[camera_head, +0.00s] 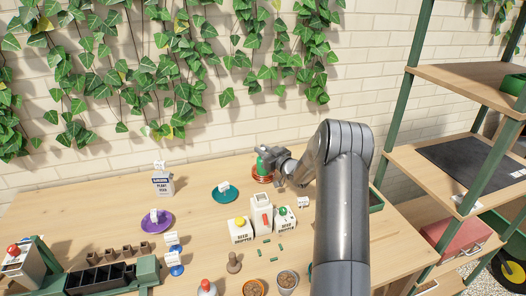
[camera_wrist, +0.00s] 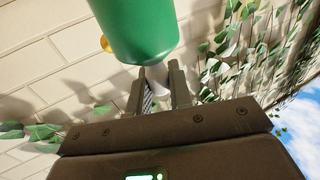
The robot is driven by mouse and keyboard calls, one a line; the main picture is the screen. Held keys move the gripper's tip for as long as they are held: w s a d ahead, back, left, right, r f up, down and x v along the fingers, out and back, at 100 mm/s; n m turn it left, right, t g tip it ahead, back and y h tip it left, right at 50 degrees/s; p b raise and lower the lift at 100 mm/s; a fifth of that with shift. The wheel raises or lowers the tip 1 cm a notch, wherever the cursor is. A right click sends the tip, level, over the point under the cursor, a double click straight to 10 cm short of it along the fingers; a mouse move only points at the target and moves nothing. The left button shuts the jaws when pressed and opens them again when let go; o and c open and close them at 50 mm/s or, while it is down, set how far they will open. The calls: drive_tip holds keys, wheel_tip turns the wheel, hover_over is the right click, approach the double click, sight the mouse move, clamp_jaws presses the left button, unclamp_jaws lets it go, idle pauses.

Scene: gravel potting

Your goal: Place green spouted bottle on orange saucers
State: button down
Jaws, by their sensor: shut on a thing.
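The green spouted bottle (camera_head: 261,166) is upright at the back of the table, directly over the stacked orange saucers (camera_head: 262,180). Whether its base touches the top saucer I cannot tell. My gripper (camera_head: 271,157) reaches in from the right and is shut on the bottle at its upper part. In the wrist view the green bottle (camera_wrist: 135,28) fills the top, with a pale part between the fingers of my gripper (camera_wrist: 162,80). The saucers do not show in the wrist view.
A teal saucer (camera_head: 216,194) and a purple saucer (camera_head: 142,222) lie to the left, each with a tag. A white plant-food container (camera_head: 162,184) stands behind them. White seed dropper boxes (camera_head: 241,231) stand in front of the saucers. A shelf rack (camera_head: 455,165) is at right.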

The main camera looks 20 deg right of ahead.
drive_tip(key=c, duration=1.3)
unclamp_jaws()
drive_tip(key=shift+f, duration=0.1)
drive_tip(key=shift+s+d, duration=0.1)
drive_tip(key=shift+s, duration=0.05)
drive_tip(key=v, duration=1.2)
drive_tip(key=s+a+r+m+g+h, duration=0.25)
drive_tip(key=s+r+h, duration=0.2)
drive_tip(key=r, duration=0.35)
drive_tip(key=s+a+r+m+g+h, duration=0.15)
drive_tip(key=s+a+r+h, duration=0.3)
drive_tip(key=r, duration=0.45)
drive_tip(key=s+a+g+y, duration=0.1)
drive_tip(key=s+a+g, duration=0.2)
drive_tip(key=s, duration=1.3)
drive_tip(key=s+a+g+y, duration=0.1)
drive_tip(key=s+a+g, duration=0.3)
drive_tip(key=s, duration=1.2)
drive_tip(key=a+f, duration=0.1)
drive_tip(key=a, duration=0.2)
drive_tip(key=shift+a+m, duration=0.3)
drive_tip(key=shift+a, duration=0.05)
